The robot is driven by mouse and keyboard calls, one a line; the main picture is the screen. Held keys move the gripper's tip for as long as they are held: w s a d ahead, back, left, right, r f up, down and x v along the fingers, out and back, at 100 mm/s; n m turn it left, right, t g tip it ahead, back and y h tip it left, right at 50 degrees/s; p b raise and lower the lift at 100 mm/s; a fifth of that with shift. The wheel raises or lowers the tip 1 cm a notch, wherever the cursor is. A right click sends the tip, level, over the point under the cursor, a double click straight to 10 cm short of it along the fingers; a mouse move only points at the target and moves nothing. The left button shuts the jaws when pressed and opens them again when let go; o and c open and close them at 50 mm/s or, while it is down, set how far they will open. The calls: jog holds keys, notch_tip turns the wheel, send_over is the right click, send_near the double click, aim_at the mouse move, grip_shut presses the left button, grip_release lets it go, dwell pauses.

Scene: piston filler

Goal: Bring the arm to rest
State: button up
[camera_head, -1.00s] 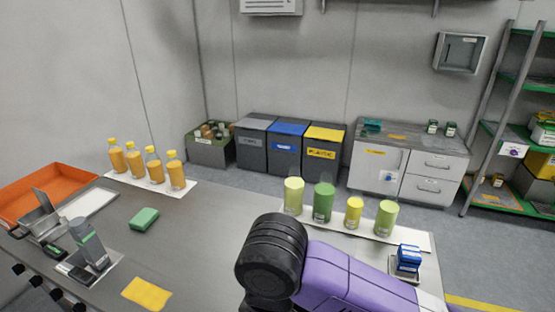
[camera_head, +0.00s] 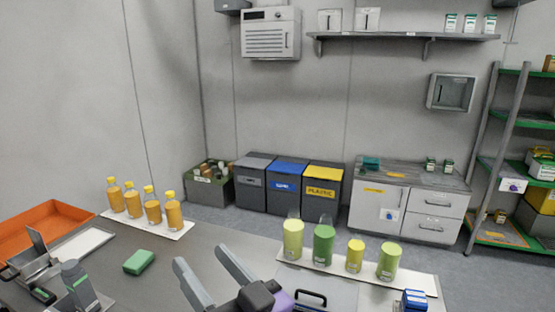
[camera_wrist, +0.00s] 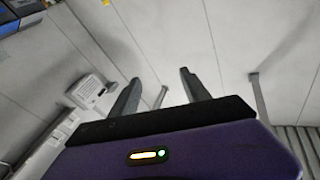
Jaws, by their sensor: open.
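My gripper (camera_head: 216,280) shows at the bottom middle of the head view, above the grey work table (camera_head: 195,258). Its two grey fingers are spread apart and point up, with nothing between them. In the wrist view my gripper (camera_wrist: 158,92) is also open and empty, with only a pale surface and a thin grey post beyond the fingers. The fingers touch nothing that I can see. Most of my arm is out of the head view.
Several orange bottles (camera_head: 153,207) stand on a white mat at the left. Several green and yellow cylinders (camera_head: 323,245) stand on another mat right of my gripper. A green sponge (camera_head: 139,262), an orange tray (camera_head: 42,225) and blue boxes (camera_head: 414,300) are on the table.

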jog(key=s+d+f+m+t+h, duration=0.2)
jog(key=s+d+f+m+h, duration=0.15)
jog(key=d, duration=0.35)
jog(key=s+d+f+m+t+h, duration=0.2)
jog(key=s+d+f+h, duration=0.15)
jog(key=d, duration=0.25)
jog(key=s+d+f+m+t+h, duration=0.2)
jog(key=d+f+m+h, duration=0.15)
jog(key=d, duration=0.35)
jog(key=s+d+f+n+g+h, duration=0.1)
jog(key=s+d+f, duration=0.4)
jog(key=s, duration=0.7)
jog(key=s+d+f+n+g+h, duration=0.2)
jog(key=s+d+f+g, duration=0.2)
jog(key=s, duration=0.8)
notch_tip(320, 180, down, 2)
jog(key=shift+s+d+f+g, duration=0.2)
jog(key=shift+d+g, duration=0.1)
jog(key=shift+d, duration=0.4)
